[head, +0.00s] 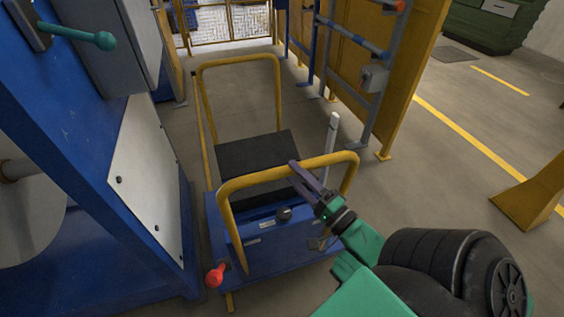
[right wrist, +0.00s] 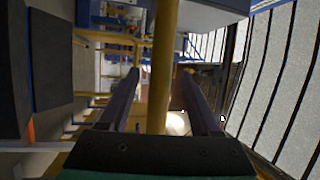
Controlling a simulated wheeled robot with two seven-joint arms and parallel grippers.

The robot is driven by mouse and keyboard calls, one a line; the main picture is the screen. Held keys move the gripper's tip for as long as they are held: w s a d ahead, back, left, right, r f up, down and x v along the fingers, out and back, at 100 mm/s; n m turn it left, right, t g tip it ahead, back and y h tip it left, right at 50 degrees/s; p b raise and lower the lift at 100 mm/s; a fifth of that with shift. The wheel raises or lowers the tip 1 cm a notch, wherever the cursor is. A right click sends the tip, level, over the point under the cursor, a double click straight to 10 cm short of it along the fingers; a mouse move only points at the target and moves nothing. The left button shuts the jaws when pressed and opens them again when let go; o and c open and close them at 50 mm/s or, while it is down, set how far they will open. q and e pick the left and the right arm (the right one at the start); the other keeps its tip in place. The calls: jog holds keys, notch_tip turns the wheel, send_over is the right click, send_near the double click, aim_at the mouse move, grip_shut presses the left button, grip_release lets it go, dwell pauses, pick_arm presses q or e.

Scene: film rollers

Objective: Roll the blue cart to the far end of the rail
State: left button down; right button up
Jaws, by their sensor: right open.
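The blue cart (head: 270,247) stands low in the middle of the head view, with a yellow hoop handle at each end and a dark platform. In the right wrist view the yellow bar (right wrist: 163,65) runs between the two spread fingers, with gaps on both sides. A thin yellow rail (head: 201,128) runs along the floor at the cart's left. My left gripper is not in view.
A blue machine (head: 60,130) with a white panel stands close on the left. A yellow and blue rack (head: 350,60) stands on the right. Open floor lies beyond the cart, up to a mesh fence (head: 230,22). A yellow stand (head: 535,195) is at far right.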

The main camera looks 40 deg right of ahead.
jog(key=w, duration=0.3)
jog(key=w+r, duration=0.1)
jog(key=w, duration=0.1)
jog(key=shift+w+a, duration=0.15)
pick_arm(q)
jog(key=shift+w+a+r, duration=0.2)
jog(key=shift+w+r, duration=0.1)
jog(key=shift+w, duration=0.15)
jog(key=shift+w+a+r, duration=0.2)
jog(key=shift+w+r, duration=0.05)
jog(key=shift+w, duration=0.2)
pick_arm(e)
grip_shut()
